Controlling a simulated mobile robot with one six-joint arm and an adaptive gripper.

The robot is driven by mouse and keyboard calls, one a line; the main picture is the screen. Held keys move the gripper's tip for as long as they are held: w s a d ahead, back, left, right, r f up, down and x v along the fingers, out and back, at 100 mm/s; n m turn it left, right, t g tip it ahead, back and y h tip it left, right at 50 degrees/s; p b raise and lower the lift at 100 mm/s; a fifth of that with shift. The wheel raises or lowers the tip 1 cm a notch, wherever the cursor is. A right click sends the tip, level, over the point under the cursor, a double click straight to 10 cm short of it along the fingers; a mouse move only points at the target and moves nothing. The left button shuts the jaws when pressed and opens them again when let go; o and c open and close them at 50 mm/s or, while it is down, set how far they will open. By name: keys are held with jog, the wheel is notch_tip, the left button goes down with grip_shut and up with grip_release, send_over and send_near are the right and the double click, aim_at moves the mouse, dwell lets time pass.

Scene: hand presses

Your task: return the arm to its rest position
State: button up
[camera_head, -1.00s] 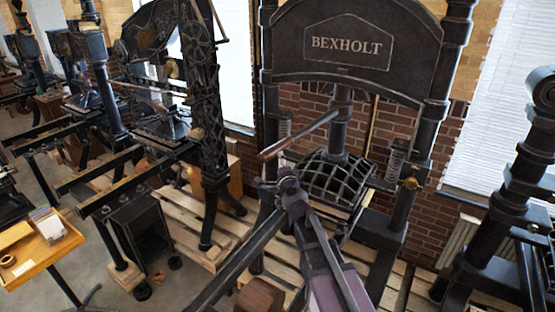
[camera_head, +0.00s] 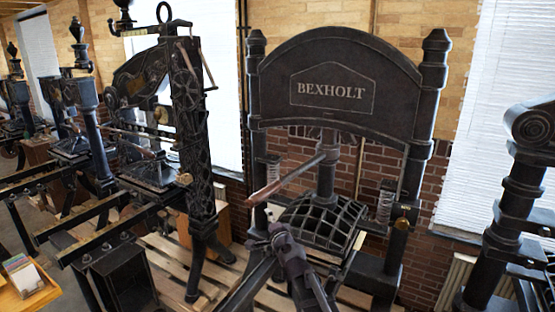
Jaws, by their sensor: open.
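My arm (camera_head: 312,282) reaches up from the bottom edge, dark purple-grey, in front of the black press marked BEXHOLT (camera_head: 345,65). Its end, my gripper (camera_head: 277,238), is open and small in view, with nothing seen in it. In the picture it lies just below the wooden-handled pull bar (camera_head: 272,190) and left of the ribbed platen (camera_head: 320,222). I cannot tell the depth gap between my gripper and the press, or whether they touch.
An ornate black press (camera_head: 188,130) stands to the left, its rails reaching forward. Another press column (camera_head: 515,200) stands at the right. Wooden pallets (camera_head: 165,260) lie on the floor. A wooden table (camera_head: 25,290) holding cards shows at the lower left.

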jog(key=s+d+f+n+g+b, duration=0.2)
jog(key=s+f+n+g+b, duration=0.15)
jog(key=f, duration=0.45)
jog(key=s+d+f+n+g+b, duration=0.3)
jog(key=s+f+b, duration=0.1)
jog(key=f, duration=0.5)
jog(key=s+d+f+n+g+b, duration=0.2)
jog(key=s+f+n+g+b, duration=0.15)
jog(key=f, duration=0.45)
jog(key=s+d+f+n+g+h+b, duration=0.2)
jog(key=s+d+f+g+h+b, duration=0.3)
jog(key=s+d+f+b, duration=0.3)
jog(key=shift+s+d+f+g+h, duration=0.4)
jog(key=shift+s+d+f+g, duration=0.2)
jog(key=shift+s+d+f, duration=1.85)
jog(key=shift+s+d+r, duration=0.1)
jog(key=shift+d+r, duration=0.05)
